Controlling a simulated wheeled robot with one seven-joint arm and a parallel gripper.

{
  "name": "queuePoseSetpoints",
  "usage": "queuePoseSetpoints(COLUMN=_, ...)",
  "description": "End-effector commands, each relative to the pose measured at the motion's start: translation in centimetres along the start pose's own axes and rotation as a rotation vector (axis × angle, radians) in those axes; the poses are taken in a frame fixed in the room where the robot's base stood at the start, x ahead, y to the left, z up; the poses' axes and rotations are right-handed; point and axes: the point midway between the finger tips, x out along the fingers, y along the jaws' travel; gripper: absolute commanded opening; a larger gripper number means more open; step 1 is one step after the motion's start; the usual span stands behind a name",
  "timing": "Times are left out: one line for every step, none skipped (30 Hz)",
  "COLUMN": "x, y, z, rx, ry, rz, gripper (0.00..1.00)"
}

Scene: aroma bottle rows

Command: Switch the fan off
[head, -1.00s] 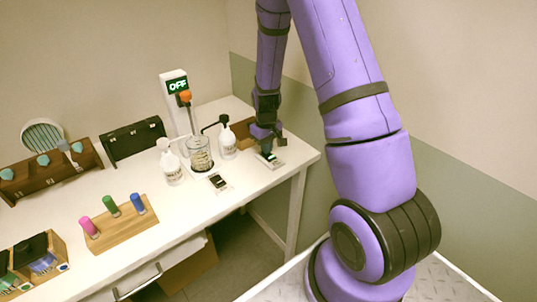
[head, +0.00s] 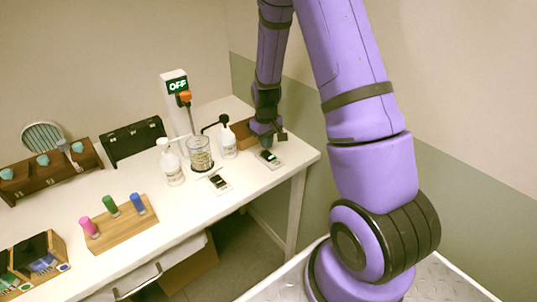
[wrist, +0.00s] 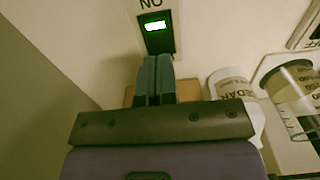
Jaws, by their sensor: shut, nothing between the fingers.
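My gripper (wrist: 155,80) is shut and empty, its fingertips close to a small switch pad (wrist: 157,32) with a lit green window. In the wrist view the pad's label reads upside down as ON. The head view shows the same pad (head: 269,158) near the table's right end, with my gripper (head: 267,146) just above it; I cannot tell if they touch. A second pad (head: 219,183) with a dark window lies to its left. A display (head: 177,86) on a white post reads OFF. A round grille (head: 42,135) at the back left may be the fan.
A wooden block (head: 122,222) with coloured vials lies front left on the white table (head: 180,215).

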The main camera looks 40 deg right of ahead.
Motion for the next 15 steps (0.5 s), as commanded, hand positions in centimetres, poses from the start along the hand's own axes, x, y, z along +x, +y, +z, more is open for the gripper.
queuePoseSetpoints(x=-0.4, y=0.0, z=0.0, rx=0.000, ry=0.001, rz=0.000, gripper=0.00)
queuePoseSetpoints(x=-0.6, y=0.0, z=0.0, rx=-0.001, ry=0.001, rz=0.000, gripper=0.00)
queuePoseSetpoints(x=-0.9, y=0.0, z=0.0, rx=-0.001, ry=0.001, rz=0.000, gripper=0.00)
queuePoseSetpoints(x=-1.1, y=0.0, z=-0.1, rx=-0.001, ry=0.001, rz=0.000, gripper=0.00)
queuePoseSetpoints(x=-1.3, y=0.0, z=-0.1, rx=-0.001, ry=0.002, rz=0.000, gripper=0.00)
queuePoseSetpoints(x=-1.6, y=0.0, z=-0.1, rx=-0.001, ry=0.002, rz=0.000, gripper=0.00)
queuePoseSetpoints(x=-1.8, y=0.0, z=-0.1, rx=-0.001, ry=0.002, rz=0.000, gripper=0.00)
queuePoseSetpoints(x=-2.0, y=0.0, z=0.0, rx=0.000, ry=0.002, rz=0.000, gripper=0.00)
queuePoseSetpoints(x=-2.3, y=0.0, z=0.0, rx=0.000, ry=0.001, rz=0.000, gripper=0.00)
queuePoseSetpoints(x=-2.5, y=0.0, z=0.0, rx=0.000, ry=0.001, rz=0.000, gripper=0.00)
queuePoseSetpoints(x=-2.6, y=0.0, z=-0.1, rx=0.000, ry=0.002, rz=0.000, gripper=0.00)
queuePoseSetpoints(x=-2.9, y=0.0, z=-0.1, rx=0.000, ry=0.002, rz=0.000, gripper=0.00)
queuePoseSetpoints(x=-3.1, y=0.0, z=-0.1, rx=0.000, ry=0.002, rz=0.000, gripper=0.00)
queuePoseSetpoints(x=-3.4, y=0.0, z=-0.1, rx=0.000, ry=0.002, rz=0.000, gripper=0.00)
queuePoseSetpoints(x=-3.6, y=0.0, z=-0.1, rx=0.001, ry=0.002, rz=0.000, gripper=0.00)
